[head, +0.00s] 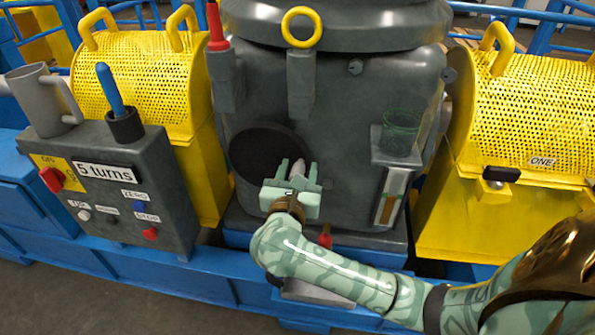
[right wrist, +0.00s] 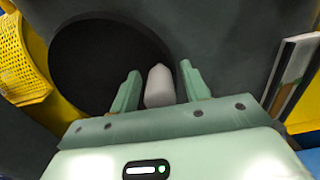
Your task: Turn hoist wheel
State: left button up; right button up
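The hoist wheel (head: 262,150) is a black disc on the front of the dark grey housing. It also fills the upper left of the right wrist view (right wrist: 95,60). Its pale grey handle (head: 298,168) sticks out near the disc's lower right edge. My right gripper (head: 298,172) is open, with one green finger on each side of the handle. In the right wrist view the handle (right wrist: 159,88) stands between the fingers, with a gap visible on both sides. My left gripper is not in view.
A control box (head: 110,185) reading "5 turns", with a grey mug (head: 50,105) on top, stands at left. Yellow perforated guards (head: 140,75) flank the housing. A green glass (head: 400,128) sits on a bracket at right. Red and yellow-ringed fittings are above the wheel.

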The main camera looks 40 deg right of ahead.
grip_shut()
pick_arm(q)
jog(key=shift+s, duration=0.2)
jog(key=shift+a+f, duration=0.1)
pick_arm(e)
jog(key=shift+f, duration=0.15)
